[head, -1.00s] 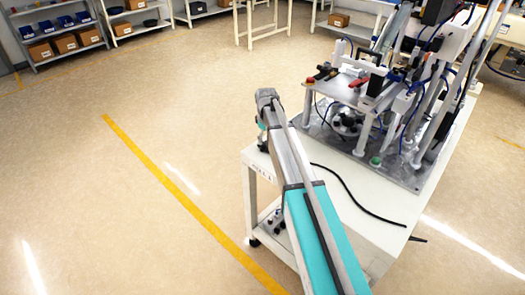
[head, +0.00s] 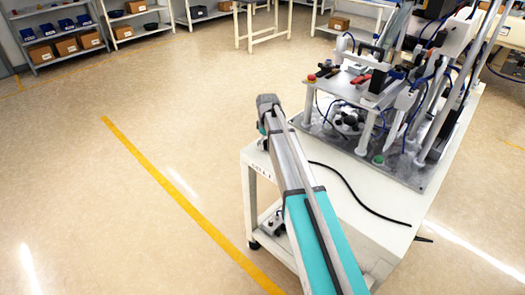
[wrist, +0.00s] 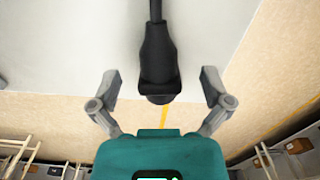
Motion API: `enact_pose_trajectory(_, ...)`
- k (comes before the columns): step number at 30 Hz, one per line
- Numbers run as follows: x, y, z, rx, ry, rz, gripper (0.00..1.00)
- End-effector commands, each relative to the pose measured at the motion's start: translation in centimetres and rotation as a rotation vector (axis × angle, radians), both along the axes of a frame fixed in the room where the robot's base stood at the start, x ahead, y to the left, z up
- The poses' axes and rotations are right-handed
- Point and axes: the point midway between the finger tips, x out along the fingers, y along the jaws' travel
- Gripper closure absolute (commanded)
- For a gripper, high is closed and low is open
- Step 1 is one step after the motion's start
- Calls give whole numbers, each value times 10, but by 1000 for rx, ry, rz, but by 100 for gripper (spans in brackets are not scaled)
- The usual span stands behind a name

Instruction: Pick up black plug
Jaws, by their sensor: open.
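In the wrist view the black plug (wrist: 160,62) is at the centre, with its black cable running up to the top edge of the picture. The plug's lower end shows between the two grey fingers of my gripper (wrist: 161,86). The fingers are apart, one on each side, with visible gaps to the plug. I cannot tell how far the plug is in depth from the fingers. In the head view a black cable (head: 365,200) lies curved on the white bench top (head: 385,232). I cannot make out the plug there; my arm covers part of the bench.
A machine on a metal base plate (head: 400,172) fills the bench's far part, with posts, hoses and a green button (head: 378,159). The floor left of the bench is free, with a yellow line (head: 165,185). Shelves (head: 65,35) stand far back left.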

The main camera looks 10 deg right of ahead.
Motion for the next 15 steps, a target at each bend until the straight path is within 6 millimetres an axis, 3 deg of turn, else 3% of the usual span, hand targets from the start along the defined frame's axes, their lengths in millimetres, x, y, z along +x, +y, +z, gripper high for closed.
enact_pose_trajectory(4,0,0,-13,0,0,0,1)
enact_pose_trajectory(15,0,0,-15,0,0,0,1)
